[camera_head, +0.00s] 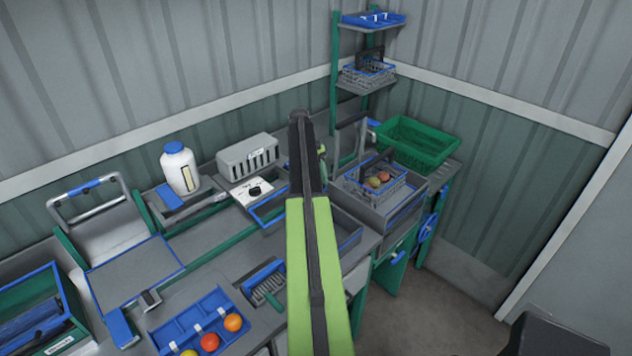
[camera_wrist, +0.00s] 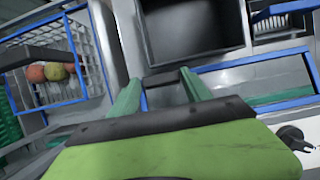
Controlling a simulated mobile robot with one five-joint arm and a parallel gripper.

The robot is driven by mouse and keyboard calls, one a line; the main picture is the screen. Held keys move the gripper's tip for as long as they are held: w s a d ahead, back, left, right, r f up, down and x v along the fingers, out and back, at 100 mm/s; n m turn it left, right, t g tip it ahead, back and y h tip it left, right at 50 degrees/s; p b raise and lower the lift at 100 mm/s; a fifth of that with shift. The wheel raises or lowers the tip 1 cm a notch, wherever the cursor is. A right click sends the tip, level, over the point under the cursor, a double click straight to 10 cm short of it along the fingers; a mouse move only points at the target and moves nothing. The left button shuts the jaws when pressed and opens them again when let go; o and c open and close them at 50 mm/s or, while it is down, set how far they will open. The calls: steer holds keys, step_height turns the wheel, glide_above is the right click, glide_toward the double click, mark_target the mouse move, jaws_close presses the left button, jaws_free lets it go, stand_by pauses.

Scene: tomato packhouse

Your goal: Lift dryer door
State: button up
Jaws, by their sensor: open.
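A blue-framed clear panel (camera_head: 270,226), which looks like the dryer door, lies beside the white knob plate (camera_head: 250,192). My arm partly hides it in the head view. In the wrist view the blue-edged panel (camera_wrist: 255,101) spans the right side, with the black knob (camera_wrist: 293,137) below it. My gripper (camera_wrist: 162,88) is open, its two green fingers apart. A small dark block (camera_wrist: 160,78) shows between or just beyond the fingertips; I cannot tell whether they touch it. In the head view most of my gripper is hidden behind my arm.
A wire basket (camera_head: 398,192) with tomatoes stands right of my arm; it also fills the wrist view's left (camera_wrist: 75,34). A dark open bin (camera_wrist: 193,60) lies beyond the fingers. A slotted grey box (camera_head: 246,153), a white jug (camera_head: 180,168) and a green crate (camera_head: 418,142) stand behind.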

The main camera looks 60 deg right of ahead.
steer(key=o, duration=0.4)
steer(key=shift+s, duration=0.1)
steer(key=shift+c, duration=0.2)
steer(key=p+v, duration=1.6)
steer(key=v, duration=0.1)
steer(key=shift+r, duration=0.2)
steer(key=shift+d, duration=0.1)
